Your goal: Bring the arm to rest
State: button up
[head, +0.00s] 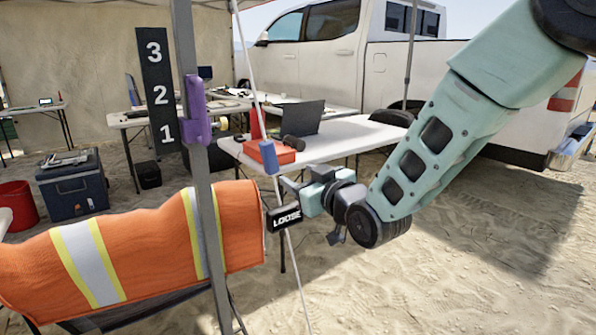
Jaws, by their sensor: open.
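My arm (430,140), pale green with dark joints, reaches in from the upper right and bends at a dark joint low in the middle. My gripper (287,187) points left and is open, with nothing seen between its fingers. It is just right of a thin white line (297,260) that runs down at a slant. A blue cylinder (268,157) sits on this line just above and left of the gripper. A black tag reading LOOSE (284,217) hangs just below the gripper. I cannot tell whether the gripper touches the line or the tag.
A grey pole (208,220) with a purple clamp (196,110) stands left, before a numbered black board (157,90). An orange vest (130,245) covers the lower left. A white table (350,135) with a laptop (300,117) and red case (270,152) stands behind. Sand lies open lower right.

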jog(key=s+d+g+h+p, duration=0.2)
jog(key=s+g, duration=0.3)
jog(key=s, duration=0.7)
jog(key=s+d+g+h+p, duration=0.3)
jog(key=s+d+g+p, duration=0.1)
jog(key=s, duration=0.8)
jog(key=s+d+g+h+p, duration=0.3)
jog(key=s+d+g, duration=0.2)
jog(key=s, duration=0.7)
jog(key=shift+s+d+r+m+g, duration=0.15)
jog(key=shift+r+m+g, duration=0.15)
jog(key=shift+g, duration=0.2)
